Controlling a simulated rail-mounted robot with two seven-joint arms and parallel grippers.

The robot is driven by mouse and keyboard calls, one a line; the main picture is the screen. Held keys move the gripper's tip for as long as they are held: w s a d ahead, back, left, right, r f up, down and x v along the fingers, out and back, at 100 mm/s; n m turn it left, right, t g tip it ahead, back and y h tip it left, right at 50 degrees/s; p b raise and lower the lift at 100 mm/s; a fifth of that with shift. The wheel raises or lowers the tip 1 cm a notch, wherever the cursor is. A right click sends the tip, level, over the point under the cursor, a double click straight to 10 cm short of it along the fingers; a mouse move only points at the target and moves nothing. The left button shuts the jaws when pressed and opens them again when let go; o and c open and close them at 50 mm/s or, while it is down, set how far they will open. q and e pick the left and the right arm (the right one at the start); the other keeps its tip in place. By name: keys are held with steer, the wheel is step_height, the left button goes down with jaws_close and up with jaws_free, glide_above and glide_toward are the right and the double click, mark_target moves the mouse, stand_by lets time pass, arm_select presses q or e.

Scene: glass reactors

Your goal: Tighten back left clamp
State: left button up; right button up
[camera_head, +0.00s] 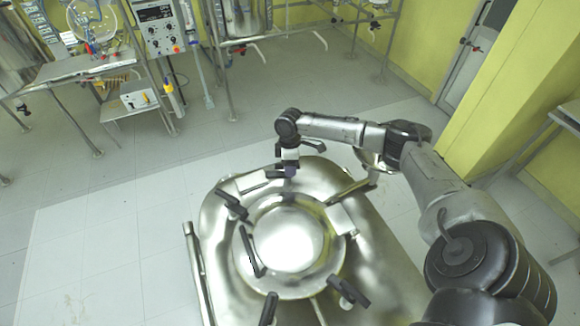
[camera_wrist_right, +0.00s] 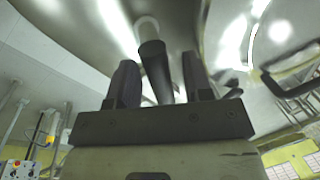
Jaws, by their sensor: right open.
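The steel vessel's round lid (camera_head: 290,238) has several clamps with black handles around its rim. My right gripper (camera_head: 290,170) is at the back of the lid, pointing down, close to the end of a black clamp handle (camera_head: 262,175). In the right wrist view, the open fingers (camera_wrist_right: 158,82) stand on either side of a black handle (camera_wrist_right: 155,62) on a bright metal rod, with a gap visible beside it. Another black clamp handle (camera_head: 232,204) lies at the lid's left. My left gripper is not in view.
A black lid handle (camera_head: 252,252) rises on the left of the lid. Clamp handles (camera_head: 347,292) stand at the front. A steel rail (camera_head: 198,270) runs along the vessel's left. Yellow wall (camera_head: 530,90) is at right; open floor (camera_head: 110,230) lies left.

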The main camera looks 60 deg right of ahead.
steer(key=shift+f, duration=0.2)
steer(key=shift+c, duration=0.3)
steer(key=shift+r, duration=0.1)
jaws_close()
